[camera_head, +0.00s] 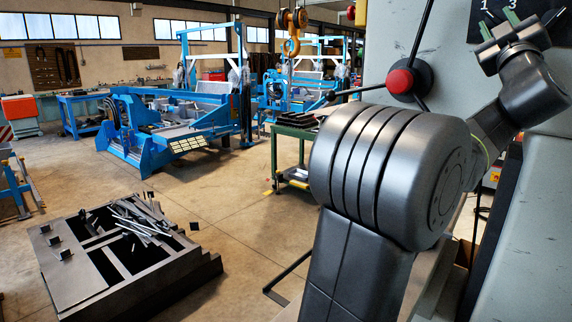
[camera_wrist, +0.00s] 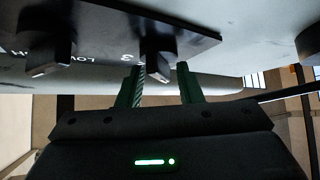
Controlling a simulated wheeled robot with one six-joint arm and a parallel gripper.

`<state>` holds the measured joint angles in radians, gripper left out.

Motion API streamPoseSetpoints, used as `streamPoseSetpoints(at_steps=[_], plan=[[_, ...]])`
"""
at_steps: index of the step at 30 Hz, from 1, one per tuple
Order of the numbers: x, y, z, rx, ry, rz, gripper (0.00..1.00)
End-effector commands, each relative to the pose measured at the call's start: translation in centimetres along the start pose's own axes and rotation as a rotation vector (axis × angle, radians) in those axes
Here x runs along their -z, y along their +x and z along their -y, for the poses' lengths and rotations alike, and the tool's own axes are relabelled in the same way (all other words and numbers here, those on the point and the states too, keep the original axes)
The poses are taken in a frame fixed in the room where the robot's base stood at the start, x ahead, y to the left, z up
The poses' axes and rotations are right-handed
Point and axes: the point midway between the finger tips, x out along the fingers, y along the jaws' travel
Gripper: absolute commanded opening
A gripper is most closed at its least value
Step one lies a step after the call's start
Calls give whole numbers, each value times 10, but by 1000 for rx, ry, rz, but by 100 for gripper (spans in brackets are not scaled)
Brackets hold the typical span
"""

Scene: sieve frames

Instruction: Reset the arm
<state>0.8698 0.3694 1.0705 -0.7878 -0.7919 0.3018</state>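My gripper (camera_head: 498,22) is raised at the upper right of the head view, in front of a black panel (camera_head: 484,24) on a grey machine. In the wrist view my gripper (camera_wrist: 162,76) has its two green fingers apart, with nothing held between them. The tip of the left finger is close to a black knob (camera_wrist: 157,52) on the panel; I cannot tell whether they touch. A second black knob (camera_wrist: 46,50) sits further left. My arm is bent, with its large joint in front of the machine.
The grey machine (camera_head: 540,190) stands close on the right. Its red-hubbed lever handle (camera_head: 400,81) sticks out behind my arm. A low dark steel block (camera_head: 70,275) carries loose metal bars. A green table (camera_head: 297,133) stands behind my arm. Open floor (camera_head: 215,200) lies mid-view.

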Motion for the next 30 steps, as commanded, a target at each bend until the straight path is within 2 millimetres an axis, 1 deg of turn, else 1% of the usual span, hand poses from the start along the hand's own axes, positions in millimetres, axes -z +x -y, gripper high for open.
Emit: streamPoseSetpoints(at_steps=[1,4,15,23,30], plan=[[-1,-2,5,-23,25,-3,33],[-1,-2,6,-69,74,-3,33],[1,0,5,-210,213,-2,33],[2,1,5,-268,269,-2,33],[2,1,6,-283,284,0,33]])
